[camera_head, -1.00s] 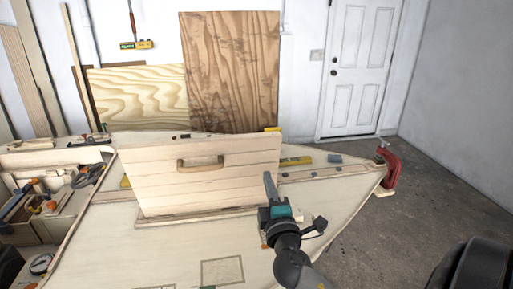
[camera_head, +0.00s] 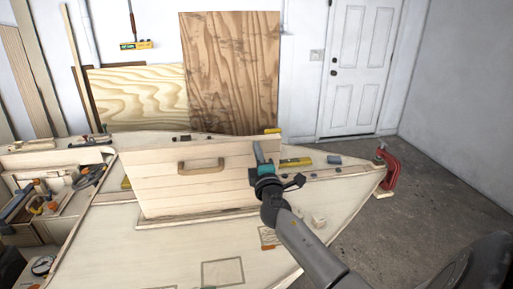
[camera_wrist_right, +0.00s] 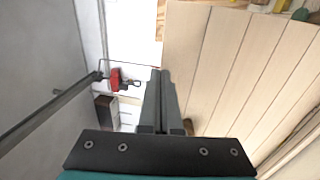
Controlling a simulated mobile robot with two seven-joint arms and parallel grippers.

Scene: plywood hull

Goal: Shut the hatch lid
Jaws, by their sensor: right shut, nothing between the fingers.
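The hatch lid (camera_head: 215,187) is a pale planked panel with a wooden handle (camera_head: 201,165). It stands raised and tilted on the plywood deck, its lower edge along a low frame (camera_head: 195,219). My right gripper (camera_head: 257,152) is shut and empty, its fingers pointing up in front of the lid's upper right part. In the right wrist view the closed fingers (camera_wrist_right: 163,90) overlap the left edge of the planked lid (camera_wrist_right: 235,70). I cannot tell whether they touch it. My left gripper is not in view.
A yellow tool (camera_head: 296,162) lies on the deck right of the lid. A red clamp (camera_head: 391,168) grips the deck's right tip. Tools and boxes (camera_head: 45,205) crowd the left side. The deck in front (camera_head: 160,255) is mostly clear.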

